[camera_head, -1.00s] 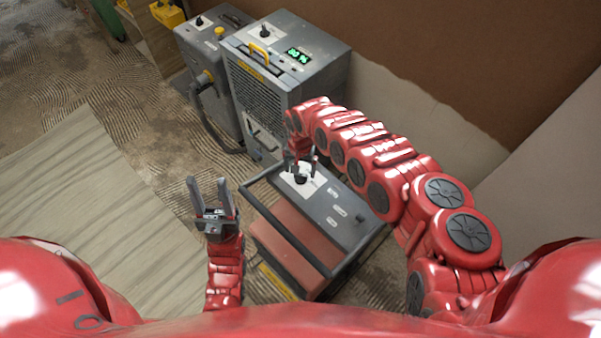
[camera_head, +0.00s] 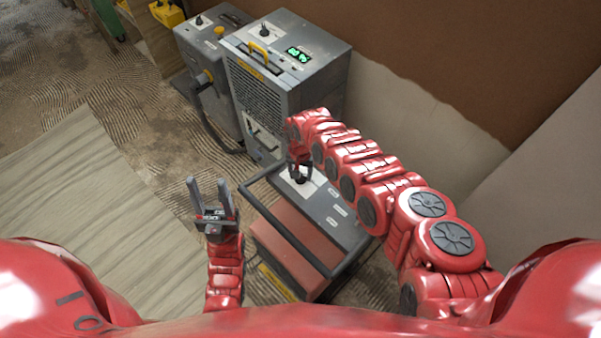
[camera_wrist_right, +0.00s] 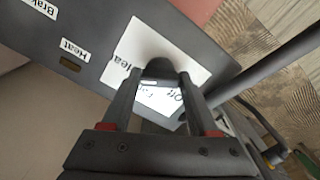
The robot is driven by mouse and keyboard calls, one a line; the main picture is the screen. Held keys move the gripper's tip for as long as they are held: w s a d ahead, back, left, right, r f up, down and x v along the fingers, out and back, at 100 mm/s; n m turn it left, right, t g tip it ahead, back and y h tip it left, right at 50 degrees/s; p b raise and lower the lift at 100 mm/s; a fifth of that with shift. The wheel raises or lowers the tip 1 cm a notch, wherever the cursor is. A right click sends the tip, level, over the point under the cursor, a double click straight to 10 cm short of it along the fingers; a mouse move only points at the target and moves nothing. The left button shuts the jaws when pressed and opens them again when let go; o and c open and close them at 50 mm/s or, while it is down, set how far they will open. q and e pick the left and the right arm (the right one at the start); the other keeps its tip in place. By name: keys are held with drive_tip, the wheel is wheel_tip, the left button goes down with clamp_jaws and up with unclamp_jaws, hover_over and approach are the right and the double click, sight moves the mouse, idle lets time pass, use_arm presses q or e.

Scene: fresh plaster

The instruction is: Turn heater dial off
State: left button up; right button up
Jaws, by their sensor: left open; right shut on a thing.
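The heater (camera_head: 335,212) is a low unit with a dark grey top panel and red sides, in front of me. Its black dial (camera_wrist_right: 158,72) sits on a white label plate (camera_wrist_right: 190,65) in the right wrist view. My right gripper (camera_head: 300,172) reaches down to the panel and is shut on the dial, one finger on each side; it also fills the lower right wrist view. The printed word "Off" shows beside the dial, and other lettering is partly hidden by the fingers. My left gripper (camera_head: 211,198) is open and empty, to the left of the heater.
A grey machine (camera_head: 285,65) with a green display stands behind the heater, beside another grey unit (camera_head: 207,60). A dark bar handle (camera_head: 285,225) runs along the heater's left side. Bare floor and a pale board (camera_head: 80,220) lie at left.

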drive_tip(key=c, duration=0.4)
drive_tip(key=shift+c, duration=0.2)
